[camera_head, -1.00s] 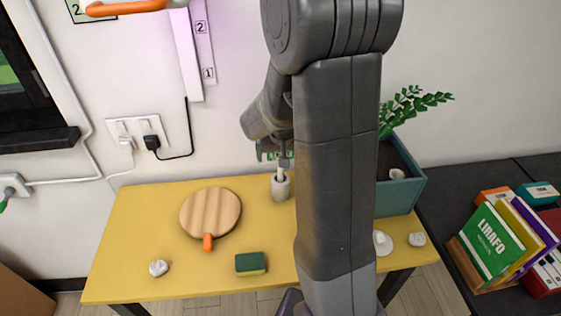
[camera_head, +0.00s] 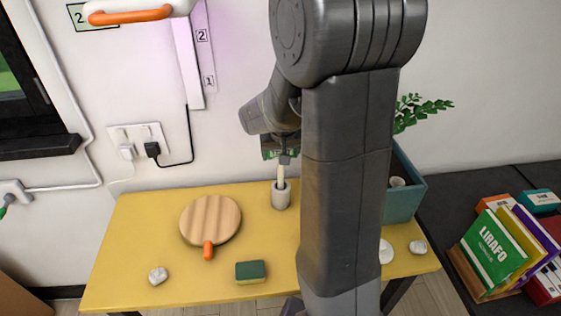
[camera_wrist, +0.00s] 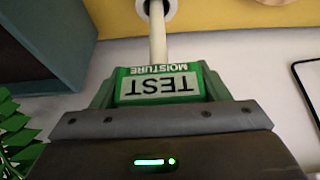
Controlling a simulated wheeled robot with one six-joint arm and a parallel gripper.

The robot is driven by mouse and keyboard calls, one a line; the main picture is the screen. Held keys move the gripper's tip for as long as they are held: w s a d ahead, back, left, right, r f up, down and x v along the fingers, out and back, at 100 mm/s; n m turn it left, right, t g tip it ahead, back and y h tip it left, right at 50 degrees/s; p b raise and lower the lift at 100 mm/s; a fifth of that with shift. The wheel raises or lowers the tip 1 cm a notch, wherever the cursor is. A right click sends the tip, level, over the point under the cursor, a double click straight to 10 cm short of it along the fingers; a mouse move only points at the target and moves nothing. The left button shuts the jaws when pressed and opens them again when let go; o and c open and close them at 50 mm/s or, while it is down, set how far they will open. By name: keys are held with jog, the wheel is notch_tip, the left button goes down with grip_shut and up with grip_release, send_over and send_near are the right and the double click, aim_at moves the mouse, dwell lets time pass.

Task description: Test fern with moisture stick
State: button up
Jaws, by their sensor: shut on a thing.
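My gripper (camera_head: 284,158) is shut on the moisture stick, whose green head with a "MOISTURE TEST" label (camera_wrist: 158,86) shows at the jaws in the wrist view. The pale rod (camera_head: 281,176) points down, its lower end inside the small grey-white holder (camera_head: 281,197) on the yellow table. The holder's rim (camera_wrist: 172,9) also shows in the wrist view. The fern's green leaves (camera_head: 425,111) rise from a teal planter (camera_head: 405,196) at the right, partly hidden behind my arm. In the wrist view, fern leaves (camera_wrist: 15,135) and the planter (camera_wrist: 60,45) are at left.
A round wooden board with an orange handle (camera_head: 211,219), a green sponge (camera_head: 250,271) and a white lump (camera_head: 157,276) lie left on the yellow table (camera_head: 130,235). A white dish (camera_head: 386,252) and another lump (camera_head: 418,247) lie right. Books (camera_head: 492,250) stand on the dark surface.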

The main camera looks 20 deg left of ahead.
notch_tip(320, 180, up, 7)
notch_tip(320, 180, up, 8)
jog(key=p, duration=0.6)
jog(key=shift+r, duration=0.2)
dwell(0.4)
